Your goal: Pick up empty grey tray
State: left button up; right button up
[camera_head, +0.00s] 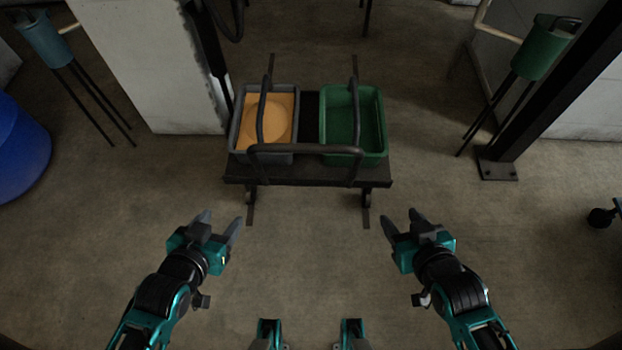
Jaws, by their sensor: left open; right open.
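A grey tray (236,134) sits on the left half of a low dark cart (310,172). It is not empty: an orange-tan filling with a round shape in it covers its inside. A green tray (381,126) sits on the right half of the cart and looks empty. My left gripper (221,218) is open and empty, in front of the cart and below the grey tray in the picture. My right gripper (400,218) is open and empty, in front of the cart on the right side. Both are apart from the trays.
Dark tube bars (305,149) cross over both trays and hide parts of them. A pale cabinet or wall block (150,75) stands left of the cart. A dark post (545,90) and a green canister on legs (545,47) stand right. The floor before the cart is clear.

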aim_at(266, 111)
jog(key=i+j, duration=0.1)
jog(key=j, duration=0.85)
jog(key=i+j+z, duration=0.1)
jog(key=j, duration=0.8)
jog(key=i+j, duration=0.1)
jog(key=j, duration=0.2)
jog(key=i+j, duration=0.15)
jog(key=j, duration=0.15)
jog(key=i+j, duration=0.1)
jog(key=j, duration=0.15)
jog(key=i+j, duration=0.2)
jog(key=i, duration=0.25)
jog(key=i+j+z, duration=0.1)
jog(key=i+j, duration=0.15)
jog(key=i, duration=0.15)
